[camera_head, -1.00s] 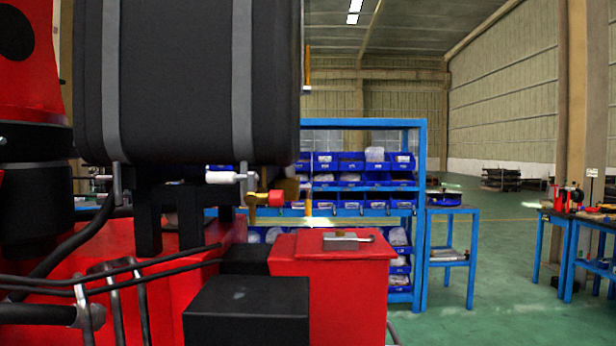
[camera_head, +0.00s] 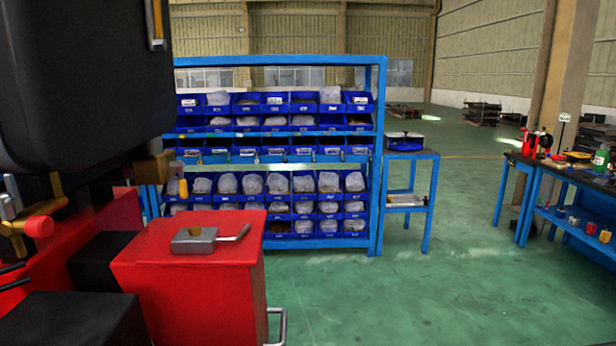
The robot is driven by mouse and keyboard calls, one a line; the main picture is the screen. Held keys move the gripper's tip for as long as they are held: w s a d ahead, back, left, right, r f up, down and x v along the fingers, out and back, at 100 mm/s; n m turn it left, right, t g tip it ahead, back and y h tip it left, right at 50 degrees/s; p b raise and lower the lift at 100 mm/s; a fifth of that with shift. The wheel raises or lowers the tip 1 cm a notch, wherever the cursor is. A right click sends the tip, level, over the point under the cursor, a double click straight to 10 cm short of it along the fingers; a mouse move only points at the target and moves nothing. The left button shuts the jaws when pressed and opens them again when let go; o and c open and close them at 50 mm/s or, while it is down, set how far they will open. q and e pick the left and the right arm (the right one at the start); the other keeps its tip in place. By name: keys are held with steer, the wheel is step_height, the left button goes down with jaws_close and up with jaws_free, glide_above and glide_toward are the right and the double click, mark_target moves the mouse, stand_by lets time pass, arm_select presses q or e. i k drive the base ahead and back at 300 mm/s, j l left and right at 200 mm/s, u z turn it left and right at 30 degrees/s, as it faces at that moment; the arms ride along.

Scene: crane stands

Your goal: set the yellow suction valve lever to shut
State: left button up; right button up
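Under the black tank (camera_head: 85,80), at its right lower edge, a brass valve body (camera_head: 152,167) sticks out. A short yellow lever (camera_head: 182,188) shows at its right end, seemingly hanging down; it is small, and its exact angle is hard to tell. A second brass valve with a red handle (camera_head: 38,226) shows at the far left. Neither of my grippers is in view.
A red box (camera_head: 190,285) with a grey metal latch (camera_head: 195,240) on top stands in front, beside a black block (camera_head: 75,320). A blue rack (camera_head: 377,160) of bins stands behind. Green floor (camera_head: 440,300) is open to the right; a workbench (camera_head: 575,180) stands far right.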

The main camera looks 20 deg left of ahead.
mark_target(179, 164)
steer(key=i+l+z, duration=0.15)
steer(key=i, duration=0.25)
steer(key=i+l+z, duration=0.15)
steer(key=i, duration=0.25)
steer(key=i+l+z, duration=0.15)
steer(key=i, duration=0.3)
steer(key=i+j+u, duration=0.1)
steer(key=i+u, duration=0.7)
steer(key=i+l+u, duration=0.2)
steer(key=i+u, duration=0.25)
steer(key=i+l+u, duration=0.4)
steer(key=i+u, duration=0.2)
steer(key=u, duration=0.2)
steer(key=i+l+u, duration=0.1)
steer(key=u, duration=0.35)
steer(key=i+l+u, duration=0.15)
steer(key=i+u, duration=0.25)
steer(key=i+l+u, duration=0.1)
steer(key=u, duration=0.35)
steer(key=i+l+u, duration=0.1)
steer(key=l+u, duration=0.3)
